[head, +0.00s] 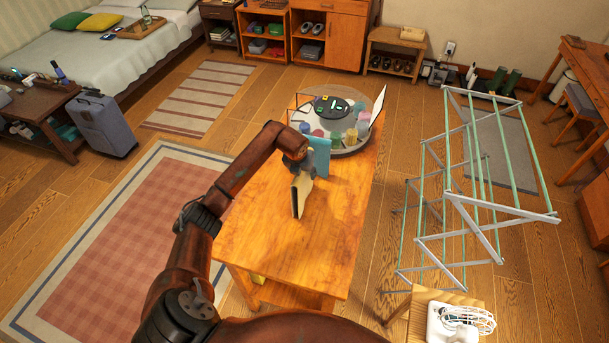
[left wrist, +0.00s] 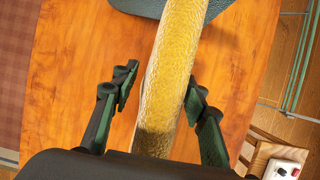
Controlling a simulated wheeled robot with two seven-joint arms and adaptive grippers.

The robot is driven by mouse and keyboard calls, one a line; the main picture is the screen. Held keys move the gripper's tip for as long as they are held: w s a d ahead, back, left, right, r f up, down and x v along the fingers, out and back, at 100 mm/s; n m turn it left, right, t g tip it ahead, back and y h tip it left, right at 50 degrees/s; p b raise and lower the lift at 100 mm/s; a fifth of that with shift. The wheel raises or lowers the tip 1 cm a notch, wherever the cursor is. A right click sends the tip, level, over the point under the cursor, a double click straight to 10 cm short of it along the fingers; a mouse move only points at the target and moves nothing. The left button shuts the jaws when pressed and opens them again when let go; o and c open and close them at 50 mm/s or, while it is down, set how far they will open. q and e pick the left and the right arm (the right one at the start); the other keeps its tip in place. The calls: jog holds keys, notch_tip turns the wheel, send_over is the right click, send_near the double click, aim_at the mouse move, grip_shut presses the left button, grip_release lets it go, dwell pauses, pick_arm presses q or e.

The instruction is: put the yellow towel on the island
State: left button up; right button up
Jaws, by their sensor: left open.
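The yellow towel (left wrist: 172,75) shows in the left wrist view as a long, thin, textured strip running between my left fingers. In the head view it is a small pale yellow, narrow piece (head: 303,194), partly hidden by my gripper. It is over the wooden island top (head: 245,235); I cannot tell whether it touches the top. My left gripper (left wrist: 163,97) is open around the towel, with a gap on the left side and the right finger close to it. In the head view the left gripper (head: 301,172) is over the island's middle. My right gripper is not in view.
A blue item (head: 319,155) stands just behind the gripper. A round glass-walled tray (head: 345,150) with small items fills the island's far end. The island's near part is clear. A drying rack (head: 480,215) and a stool (head: 415,300) stand to the right.

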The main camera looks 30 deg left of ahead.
pick_arm(q)
jog(key=v, duration=1)
